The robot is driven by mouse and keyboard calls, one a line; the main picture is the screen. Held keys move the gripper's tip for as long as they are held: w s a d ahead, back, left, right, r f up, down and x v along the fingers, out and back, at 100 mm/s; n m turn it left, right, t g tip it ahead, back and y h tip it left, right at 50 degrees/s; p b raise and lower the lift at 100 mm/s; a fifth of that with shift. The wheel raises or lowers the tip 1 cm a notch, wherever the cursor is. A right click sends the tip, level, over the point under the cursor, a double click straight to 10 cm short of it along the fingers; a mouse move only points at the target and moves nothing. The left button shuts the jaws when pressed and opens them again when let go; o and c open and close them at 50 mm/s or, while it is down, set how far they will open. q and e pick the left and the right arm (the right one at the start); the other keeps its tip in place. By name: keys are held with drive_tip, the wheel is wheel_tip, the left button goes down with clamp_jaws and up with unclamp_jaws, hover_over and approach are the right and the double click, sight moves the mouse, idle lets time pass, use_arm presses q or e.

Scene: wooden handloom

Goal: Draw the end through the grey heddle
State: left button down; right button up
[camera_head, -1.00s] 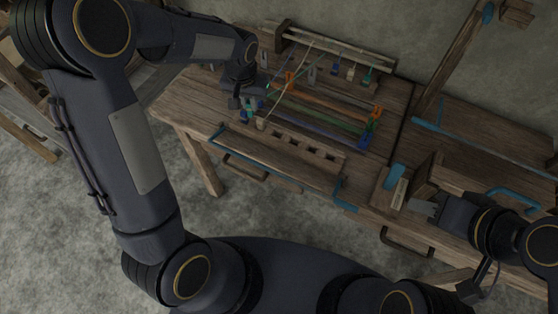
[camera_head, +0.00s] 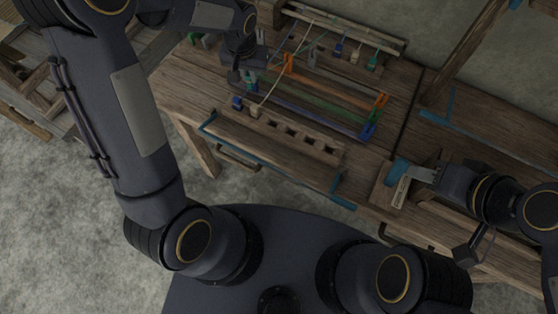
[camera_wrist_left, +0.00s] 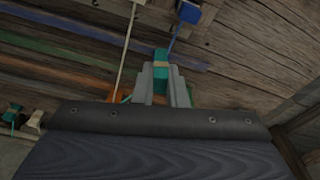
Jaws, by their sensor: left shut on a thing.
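My left gripper (camera_head: 251,82) is over the left part of the loom frame. In the left wrist view its fingers (camera_wrist_left: 160,88) are shut on a teal end piece with a tan band (camera_wrist_left: 161,66). The grey heddle (camera_head: 312,56) stands upright behind the coloured bars, right of my left gripper and apart from it. An orange heddle (camera_head: 288,63) stands between them. The held end's thread is hard to make out. My right gripper (camera_head: 424,174) is at the right, close beside a blue rounded object (camera_head: 398,171); whether it grips it is unclear.
Blue (camera_head: 237,102) and beige (camera_head: 255,111) tabs sit at the slotted front rail (camera_head: 305,140). A pale thread rises from the beige tab to the back rail (camera_head: 350,33). Several coloured tabs hang there. Orange, green and purple bars cross the middle. A pale block (camera_head: 400,192) lies near my right gripper.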

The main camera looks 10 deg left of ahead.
use_arm(q)
drive_tip(key=shift+s+d+r+m+p, duration=0.15)
drive_tip(key=shift+s+r+m+p, duration=0.05)
drive_tip(key=shift+m+p, duration=0.2)
drive_tip(key=s+d+r+m+g+h+p, duration=0.1)
drive_tip(key=s+d+r+m+p, duration=0.3)
drive_tip(key=m, duration=0.6)
drive_tip(key=s+d+r+m+g+h+p, duration=0.1)
drive_tip(key=s+d+r+m+p, duration=0.25)
drive_tip(key=m+p, duration=0.5)
drive_tip(key=m+b, duration=0.2)
drive_tip(key=b, duration=0.7)
hover_over(273, 116)
drive_tip(key=s, duration=0.2)
drive_tip(key=f, duration=0.9)
drive_tip(key=shift+d+f, duration=0.15)
drive_tip(key=shift+d, duration=0.1)
drive_tip(key=shift+f, duration=0.15)
drive_tip(key=shift+f+b, duration=1.45)
drive_tip(key=shift+f, duration=0.25)
